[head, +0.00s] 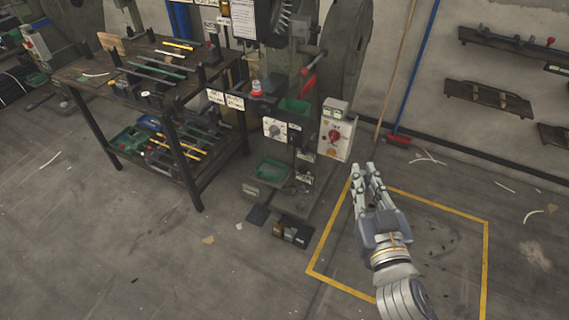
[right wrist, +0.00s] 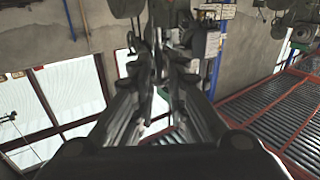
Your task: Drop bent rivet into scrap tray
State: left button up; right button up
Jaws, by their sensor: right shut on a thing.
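My right gripper (head: 364,172) is in the air over the floor, right of the rivet press (head: 318,150). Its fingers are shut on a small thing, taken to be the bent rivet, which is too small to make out. In the right wrist view the fingers (right wrist: 165,65) point away from the camera. A green tray (head: 272,170) sits low on the press, left of the gripper and apart from it. A second green tray (head: 295,106) is higher on the press. I cannot tell which is the scrap tray. My left gripper is not in view.
A dark bench (head: 130,80) with tools and a lower shelf stands left of the press. A yellow floor outline (head: 486,255) lies beneath my right arm. Open floor is in front.

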aim_at(274, 171)
jog(key=i+j+z, duration=0.1)
jog(key=i+j, duration=0.25)
jog(key=i+j+z, duration=0.1)
jog(key=i+j, duration=0.2)
jog(key=i+j+z, duration=0.1)
jog(key=i+j, duration=0.2)
jog(key=j, duration=0.25)
jog(key=i+j+z, duration=0.1)
jog(key=i+j, duration=0.2)
jog(key=i+j+z, duration=0.1)
jog(key=i+j, duration=0.2)
jog(key=j, duration=0.3)
